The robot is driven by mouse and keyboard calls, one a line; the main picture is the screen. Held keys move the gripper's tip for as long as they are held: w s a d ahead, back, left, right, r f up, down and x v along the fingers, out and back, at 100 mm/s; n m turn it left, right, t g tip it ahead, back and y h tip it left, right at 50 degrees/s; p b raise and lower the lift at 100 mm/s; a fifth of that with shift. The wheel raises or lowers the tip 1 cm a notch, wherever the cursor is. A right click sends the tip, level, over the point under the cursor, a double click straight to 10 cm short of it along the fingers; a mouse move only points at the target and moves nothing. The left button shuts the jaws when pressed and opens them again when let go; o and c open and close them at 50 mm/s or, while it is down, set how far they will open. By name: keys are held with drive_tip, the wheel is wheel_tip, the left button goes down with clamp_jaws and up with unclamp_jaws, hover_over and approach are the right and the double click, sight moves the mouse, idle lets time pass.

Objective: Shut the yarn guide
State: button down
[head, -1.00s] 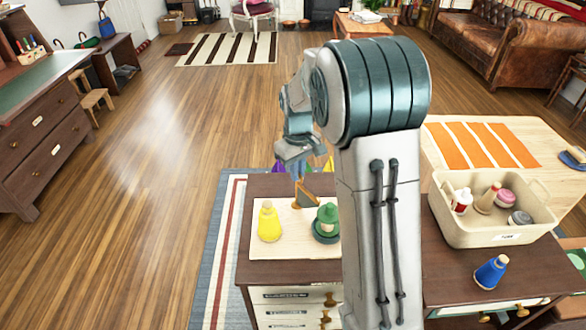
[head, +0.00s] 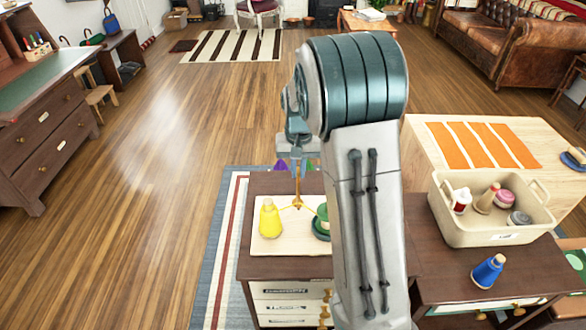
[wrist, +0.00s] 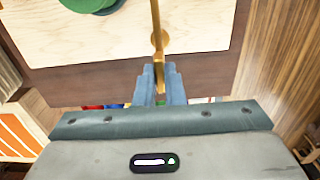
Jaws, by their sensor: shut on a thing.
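The yarn guide is a thin brass piece (head: 298,202) on a pale wooden board (head: 283,246), between a yellow cone (head: 269,220) and a green spool (head: 322,222) partly hidden by my arm. In the wrist view its brass bar (wrist: 156,18) runs from the top edge past a round boss down to my fingers. My gripper (wrist: 160,78) is shut on the brass bar near the board's edge. In the head view my gripper (head: 297,172) is small, at the far side of the board. The green spool also shows in the wrist view (wrist: 92,3).
The board lies on a dark drawer cabinet (head: 258,184). To the right are a beige bin (head: 492,232) and a blue cone (head: 489,271). The wooden floor at left is clear.

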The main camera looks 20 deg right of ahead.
idle(0.4)
drive_tip(key=c, duration=1.5)
unclamp_jaws()
drive_tip(key=shift+r, duration=0.1)
wheel_tip(320, 180, up, 14)
drive_tip(key=shift+f+p, duration=0.15)
drive_tip(key=shift+p, duration=0.3)
drive_tip(key=shift+s, duration=0.1)
drive_tip(key=s+a+n+t+p, duration=0.1)
drive_tip(key=s, duration=0.7)
drive_tip(key=s+a+n+t+p, duration=0.1)
drive_tip(key=s+p, duration=0.1)
drive_tip(key=s, duration=0.6)
drive_tip(key=s+a+r+p, duration=0.1)
drive_tip(key=s, duration=0.7)
drive_tip(key=shift+s+n+t, duration=0.25)
drive_tip(key=shift+n+t, duration=0.15)
